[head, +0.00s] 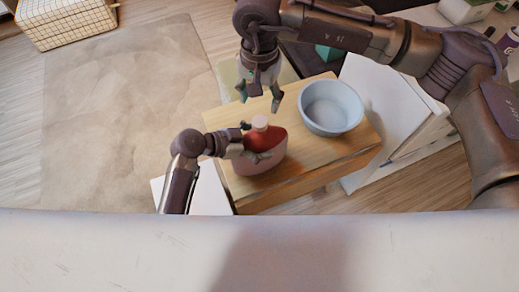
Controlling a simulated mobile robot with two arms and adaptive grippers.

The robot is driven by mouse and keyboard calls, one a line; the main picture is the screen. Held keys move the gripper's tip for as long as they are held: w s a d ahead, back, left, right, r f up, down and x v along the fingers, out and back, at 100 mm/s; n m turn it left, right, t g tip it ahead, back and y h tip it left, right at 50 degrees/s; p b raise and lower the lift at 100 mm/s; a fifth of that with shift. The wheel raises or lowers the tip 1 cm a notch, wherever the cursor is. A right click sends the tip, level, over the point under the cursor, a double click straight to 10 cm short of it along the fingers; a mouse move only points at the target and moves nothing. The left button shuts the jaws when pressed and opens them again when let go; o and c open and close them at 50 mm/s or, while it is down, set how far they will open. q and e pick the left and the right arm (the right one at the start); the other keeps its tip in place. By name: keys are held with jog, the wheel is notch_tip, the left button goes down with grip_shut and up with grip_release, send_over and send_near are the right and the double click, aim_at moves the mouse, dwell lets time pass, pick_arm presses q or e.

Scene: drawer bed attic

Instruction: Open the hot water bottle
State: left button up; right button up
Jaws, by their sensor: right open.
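The hot water bottle (262,163) is red with a paler pink lower part and stands on a wooden surface (325,168). A pale pink cap (260,122) sits at its top. My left gripper (252,143) is at the bottle's upper left side, with its fingers against or around the red body; whether they are closed firmly on it is hard to see. My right gripper (259,98) is open and empty, pointing down above and just behind the cap, apart from it.
A light blue bowl (331,107) stands on the wooden surface to the right of the bottle. White furniture (385,105) is at the right.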

aim_at(260, 121)
pick_arm(q)
grip_shut()
pick_arm(e)
jog(key=m, duration=2.1)
jog(key=shift+m, duration=0.3)
jog(key=m, duration=1.4)
jog(key=shift+m, duration=0.3)
jog(key=m, duration=0.8)
jog(key=shift+f+m, duration=0.4)
jog(key=shift+f, duration=3.65)
